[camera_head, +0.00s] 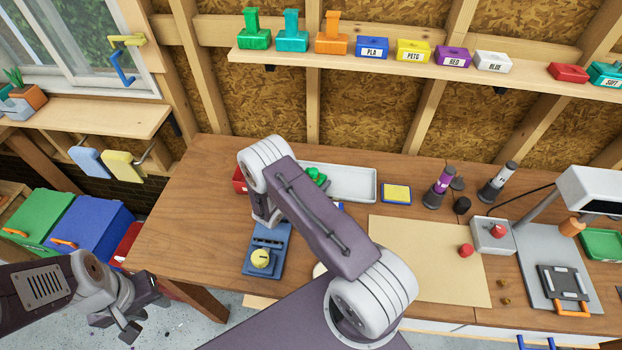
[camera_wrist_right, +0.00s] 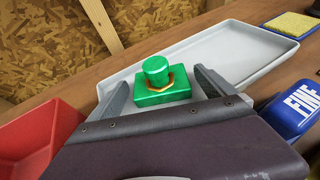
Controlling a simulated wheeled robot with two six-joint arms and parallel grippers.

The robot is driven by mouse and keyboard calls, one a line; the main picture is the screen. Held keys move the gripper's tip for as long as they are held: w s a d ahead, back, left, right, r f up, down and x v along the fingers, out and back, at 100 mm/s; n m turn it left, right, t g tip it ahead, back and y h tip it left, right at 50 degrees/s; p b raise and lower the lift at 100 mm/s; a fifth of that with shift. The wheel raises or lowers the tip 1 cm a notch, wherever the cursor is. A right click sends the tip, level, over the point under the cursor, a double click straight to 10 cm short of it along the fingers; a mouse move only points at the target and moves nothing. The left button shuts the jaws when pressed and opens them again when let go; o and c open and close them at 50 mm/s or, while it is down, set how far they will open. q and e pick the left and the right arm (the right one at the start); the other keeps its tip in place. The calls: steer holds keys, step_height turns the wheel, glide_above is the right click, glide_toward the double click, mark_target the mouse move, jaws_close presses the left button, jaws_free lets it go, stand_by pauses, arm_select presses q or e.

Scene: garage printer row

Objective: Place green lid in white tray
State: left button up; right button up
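The green lid (camera_wrist_right: 158,86) is a bright green square piece with a round knob and an orange band at the knob's base. It sits at the left end of the shallow white tray (camera_wrist_right: 240,45) and appears to rest on its floor. My right gripper (camera_wrist_right: 163,88) is open, with one finger on each side of the lid and gaps visible. In the head view the lid (camera_head: 318,177) shows partly behind my right arm, at the left part of the tray (camera_head: 362,170); the right fingers are hidden. My left gripper (camera_head: 143,315) is open and empty, off the bench at lower left.
A red bin (camera_wrist_right: 35,135) stands left of the tray and a blue block marked FINE (camera_wrist_right: 295,110) stands at its right. A yellow sponge-like pad (camera_head: 396,193) lies right of the tray. The left bench end is clear.

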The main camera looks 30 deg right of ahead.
steer(key=shift+r, duration=0.2)
steer(key=shift+a, duration=0.3)
steer(key=b+v, duration=0.1)
steer(key=v, duration=1)
steer(key=shift+s+a+r, duration=0.1)
steer(key=shift+s+r, duration=0.15)
steer(key=shift+r, duration=0.05)
steer(key=s+d+m+g, duration=0.1)
steer(key=s, duration=0.1)
steer(key=s+d+r+m+g, duration=0.1)
steer(key=m, duration=0.1)
steer(key=s+d+r+m+g, duration=0.1)
steer(key=s+m+g, duration=0.1)
steer(key=shift+s+y, duration=0.4)
steer(key=s+m+g+y, duration=0.1)
steer(key=s+m+y, duration=0.1)
steer(key=s+m, duration=0.1)
steer(key=s+a+r+m+g+y, duration=0.1)
steer(key=s+m, duration=0.2)
steer(key=s+a+m+g+y, duration=0.1)
steer(key=s+m+g+y, duration=0.1)
steer(key=s, duration=0.1)
steer(key=shift+s+a+r+m+y, duration=0.25)
steer(key=shift+r+m+y, duration=0.05)
steer(key=shift+m, duration=0.1)
steer(key=a+r+m+t+y, duration=0.3)
steer(key=a+m+y, duration=0.3)
steer(key=m, duration=0.4)
steer(key=shift+a+r, duration=0.45)
steer(key=shift+a, duration=0.05)
